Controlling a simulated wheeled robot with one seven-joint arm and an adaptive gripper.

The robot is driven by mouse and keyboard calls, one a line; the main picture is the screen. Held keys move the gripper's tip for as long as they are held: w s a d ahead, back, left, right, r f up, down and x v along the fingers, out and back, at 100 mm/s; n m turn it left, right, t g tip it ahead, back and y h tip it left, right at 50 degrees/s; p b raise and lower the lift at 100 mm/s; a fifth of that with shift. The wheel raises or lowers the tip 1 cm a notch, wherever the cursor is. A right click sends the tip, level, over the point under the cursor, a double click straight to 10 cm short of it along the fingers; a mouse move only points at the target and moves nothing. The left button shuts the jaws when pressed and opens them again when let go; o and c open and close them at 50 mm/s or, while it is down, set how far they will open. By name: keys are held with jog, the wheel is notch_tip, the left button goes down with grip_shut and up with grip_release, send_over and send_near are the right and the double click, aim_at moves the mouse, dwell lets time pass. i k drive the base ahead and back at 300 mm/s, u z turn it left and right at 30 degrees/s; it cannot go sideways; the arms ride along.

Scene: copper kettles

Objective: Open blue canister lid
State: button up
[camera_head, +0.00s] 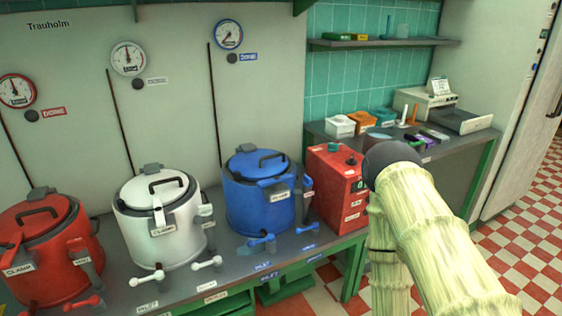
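The blue canister (258,206) stands on the metal bench, right of the white one. Its blue lid (248,163) sits on top with a dark bar handle (271,157) across it, and looks closed. A labelled clamp piece (279,195) is at its front, and a blue valve handle (262,241) is below it. My pale, bamboo-like arm rises at the right of the view, apart from the canister. My gripper cannot be made out, so whether it is open or shut does not show.
A white canister (158,222) and a red canister (42,250) stand to the left. A red box (336,190) with a green button is close on the right, between the blue canister and my arm. Gauges (228,34) hang on the wall behind. A counter (450,146) holds small tubs and a scale.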

aim_at(254, 163)
jog(key=z, duration=0.9)
jog(key=i, duration=0.65)
jog(key=u, duration=0.2)
